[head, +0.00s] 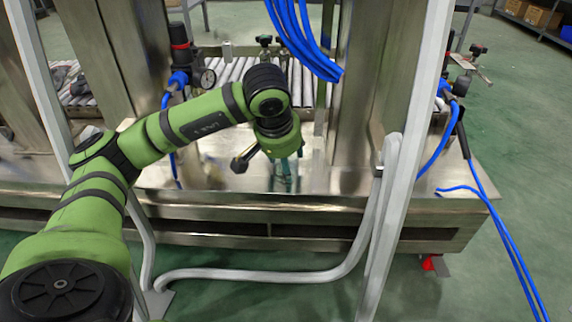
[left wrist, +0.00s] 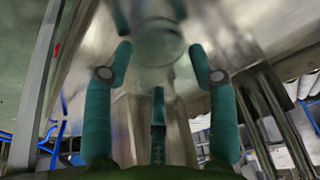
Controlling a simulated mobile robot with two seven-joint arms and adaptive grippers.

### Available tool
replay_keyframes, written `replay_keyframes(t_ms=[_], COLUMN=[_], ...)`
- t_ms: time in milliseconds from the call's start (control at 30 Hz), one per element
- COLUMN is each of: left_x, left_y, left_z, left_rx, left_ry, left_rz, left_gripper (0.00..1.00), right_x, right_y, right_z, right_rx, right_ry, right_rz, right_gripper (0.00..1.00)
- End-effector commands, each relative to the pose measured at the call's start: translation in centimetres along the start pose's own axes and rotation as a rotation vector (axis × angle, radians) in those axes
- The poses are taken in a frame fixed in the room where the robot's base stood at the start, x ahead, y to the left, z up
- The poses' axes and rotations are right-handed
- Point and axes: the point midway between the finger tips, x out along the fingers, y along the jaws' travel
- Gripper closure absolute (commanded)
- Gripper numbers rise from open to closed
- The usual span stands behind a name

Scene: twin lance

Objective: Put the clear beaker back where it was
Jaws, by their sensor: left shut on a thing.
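My left gripper (head: 284,178) reaches over the metal bench from the left, its teal fingers pointing down near the bench top. My right gripper is not in view.
The shiny metal bench top (head: 335,207) has bare room around the gripper. A roller conveyor (head: 240,72) lies behind it. Blue hoses (head: 300,40) hang above, and a pressure gauge (head: 208,78) stands behind the arm. A pale upright frame post (head: 405,150) stands in front.

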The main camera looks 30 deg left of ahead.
Motion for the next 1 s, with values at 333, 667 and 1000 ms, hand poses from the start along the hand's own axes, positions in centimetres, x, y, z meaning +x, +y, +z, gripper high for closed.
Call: replay_keyframes(t_ms=[333,667,1000], left_x=[0.1,0.1,-5.2], left_y=[0.0,0.0,0.0], left_z=[0.1,0.0,-0.4], left_rx=[0.0,0.0,0.0], left_ry=[0.0,0.0,0.004], left_rz=[0.0,0.0,0.0], left_gripper=[0.19,0.19,0.19], right_x=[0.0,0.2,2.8], right_y=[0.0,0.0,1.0], right_z=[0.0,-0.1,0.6], right_rx=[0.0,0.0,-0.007], right_ry=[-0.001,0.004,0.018], right_rz=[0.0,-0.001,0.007], right_gripper=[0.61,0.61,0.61])
